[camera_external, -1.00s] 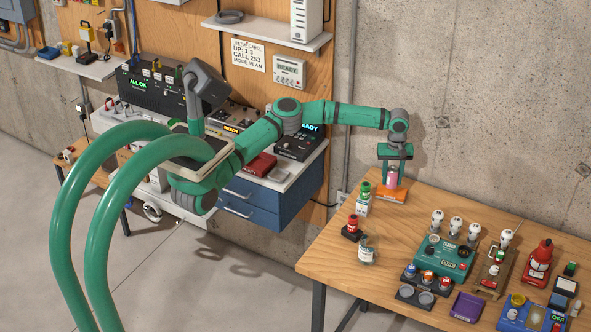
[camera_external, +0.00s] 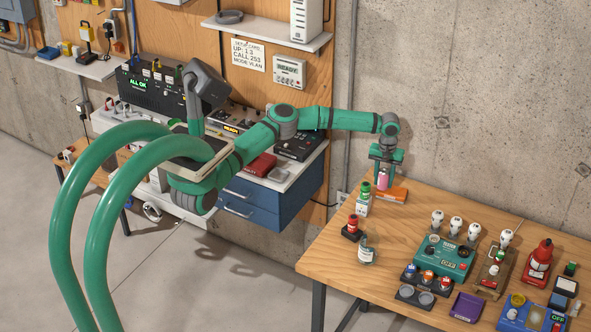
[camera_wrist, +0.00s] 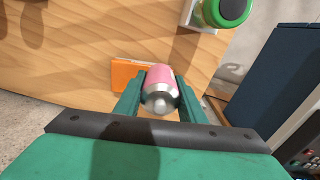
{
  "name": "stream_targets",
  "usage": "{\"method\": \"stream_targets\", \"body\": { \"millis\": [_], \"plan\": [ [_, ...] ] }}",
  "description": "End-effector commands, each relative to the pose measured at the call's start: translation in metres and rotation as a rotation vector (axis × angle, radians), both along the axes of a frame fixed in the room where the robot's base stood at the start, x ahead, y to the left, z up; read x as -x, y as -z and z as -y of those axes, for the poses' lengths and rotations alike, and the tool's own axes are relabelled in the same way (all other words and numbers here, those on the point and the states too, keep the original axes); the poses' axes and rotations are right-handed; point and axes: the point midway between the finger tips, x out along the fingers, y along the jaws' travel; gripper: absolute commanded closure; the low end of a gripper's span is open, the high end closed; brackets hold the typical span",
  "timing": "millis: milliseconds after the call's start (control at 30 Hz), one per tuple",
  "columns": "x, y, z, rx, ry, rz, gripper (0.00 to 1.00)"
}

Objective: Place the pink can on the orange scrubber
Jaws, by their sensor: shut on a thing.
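The pink can (camera_external: 383,179) is upright between the fingers of my gripper (camera_external: 385,168), which is shut on it. In the wrist view the can (camera_wrist: 159,86) sits between both green fingers (camera_wrist: 160,95), its silver end toward the camera. The orange scrubber (camera_external: 394,195) lies flat near the table's back left corner. In the outside view the can is at the scrubber's left end. In the wrist view the scrubber (camera_wrist: 124,75) shows to the left of the can, partly hidden by a finger. I cannot tell whether the can touches anything below.
A green-capped bottle (camera_external: 363,198) stands close in front of the can. A red-topped bottle (camera_external: 352,228) and a clear jar (camera_external: 366,251) stand nearer the front. A teal device (camera_external: 444,258) and bulbs are to the right. The concrete wall (camera_external: 470,120) is behind the table.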

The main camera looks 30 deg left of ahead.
Motion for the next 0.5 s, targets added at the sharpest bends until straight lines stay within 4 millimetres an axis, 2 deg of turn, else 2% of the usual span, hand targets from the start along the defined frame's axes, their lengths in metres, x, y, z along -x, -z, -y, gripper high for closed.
{"method": "stream_targets", "body": {
  "millis": [133, 500],
  "plan": [
    [0.0, 0.02, 0.0, 0.0, 0.0, 0.0, 0.88],
    [0.001, 0.024, 0.001, 0.0, 0.001, 0.0, 0.88]
  ]
}}
